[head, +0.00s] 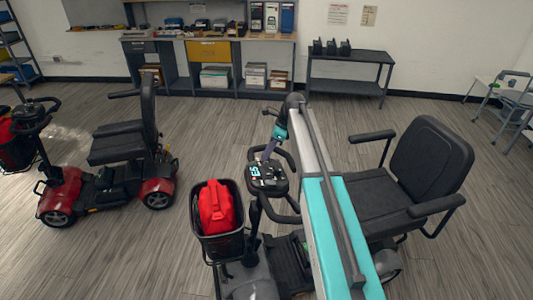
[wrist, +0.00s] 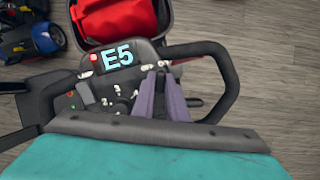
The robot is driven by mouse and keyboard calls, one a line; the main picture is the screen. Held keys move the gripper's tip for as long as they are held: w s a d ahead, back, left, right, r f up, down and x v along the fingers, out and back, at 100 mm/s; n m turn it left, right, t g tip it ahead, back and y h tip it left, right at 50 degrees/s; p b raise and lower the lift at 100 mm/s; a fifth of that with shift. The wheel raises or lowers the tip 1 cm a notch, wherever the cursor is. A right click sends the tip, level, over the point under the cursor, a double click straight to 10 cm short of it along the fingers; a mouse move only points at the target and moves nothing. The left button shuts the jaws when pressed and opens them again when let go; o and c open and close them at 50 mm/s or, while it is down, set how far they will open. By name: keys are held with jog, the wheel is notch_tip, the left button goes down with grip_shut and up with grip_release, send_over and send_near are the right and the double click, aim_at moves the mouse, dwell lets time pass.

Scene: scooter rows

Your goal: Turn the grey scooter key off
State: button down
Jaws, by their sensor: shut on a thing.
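The grey scooter (head: 250,283) stands in the middle of the head view, with a black console (head: 267,180) marked E5 between its handlebars. The console (wrist: 88,98) also fills the middle of the wrist view, with several small knobs and a red spot on it. My gripper (head: 264,159) reaches down to the console's far edge in the head view. In the wrist view my gripper (wrist: 161,71) has its purple fingers together at the console's right side. It is shut on the key, which the fingertips mostly hide. I cannot tell which way the key is turned.
A black basket (head: 221,247) with a red bag (head: 215,207) is at the scooter's front. The black seat (head: 372,206) is to the right. A red scooter (head: 65,194) stands at the left with free floor between. A workbench (head: 211,38) and low table (head: 345,85) line the wall.

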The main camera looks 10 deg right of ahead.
jog(key=n, duration=0.2)
jog(key=n+g, duration=0.1)
jog(key=n, duration=0.2)
jog(key=shift+w+d+r+n, duration=0.1)
jog(key=shift+w+n, duration=0.25)
jog(key=shift+n, duration=0.05)
jog(key=n+g, duration=0.1)
jog(key=n, duration=0.4)
jog(key=shift+b, duration=0.35)
jog(key=shift+g, duration=0.3)
jog(key=c, duration=1.8)
grip_release()
jog(key=shift+o, duration=0.2)
